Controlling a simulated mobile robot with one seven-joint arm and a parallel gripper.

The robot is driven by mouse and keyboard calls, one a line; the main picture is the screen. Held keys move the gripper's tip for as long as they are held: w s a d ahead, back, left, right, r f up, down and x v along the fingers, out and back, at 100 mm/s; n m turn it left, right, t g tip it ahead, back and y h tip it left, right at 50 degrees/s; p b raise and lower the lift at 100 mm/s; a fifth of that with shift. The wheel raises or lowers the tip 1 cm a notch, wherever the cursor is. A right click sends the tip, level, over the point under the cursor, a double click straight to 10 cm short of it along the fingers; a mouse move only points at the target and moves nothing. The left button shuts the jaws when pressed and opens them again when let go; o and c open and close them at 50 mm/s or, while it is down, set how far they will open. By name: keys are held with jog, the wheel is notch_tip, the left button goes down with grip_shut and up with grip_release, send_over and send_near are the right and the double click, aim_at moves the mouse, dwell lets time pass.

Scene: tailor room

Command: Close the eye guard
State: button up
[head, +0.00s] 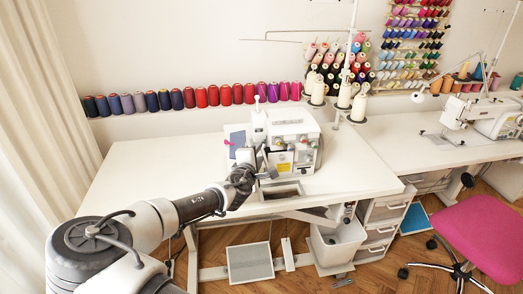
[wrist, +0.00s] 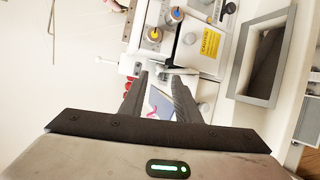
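The white overlock sewing machine (head: 297,128) stands on the table, with a yellow label on its front. In the wrist view its front panel (wrist: 207,62) appears turned sideways, with yellow and blue dials (wrist: 154,35). I cannot clearly pick out the eye guard; small metallic parts near the needle area show just beyond my fingertips. My gripper (wrist: 160,78) is open, its two dark fingers apart with no object clearly held between them. In the head view my gripper (head: 262,164) is at the machine's front left; whether it touches is hidden.
A rectangular opening with a grey frame (wrist: 262,58) is in the tabletop in front of the machine. The white table (head: 150,165) is clear on the left. A pink chair (head: 485,235) stands at right.

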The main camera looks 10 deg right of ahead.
aim_at(262, 149)
jog(key=shift+x, duration=2.7)
jog(key=c, duration=0.6)
jog(key=shift+f, duration=0.2)
grip_shut()
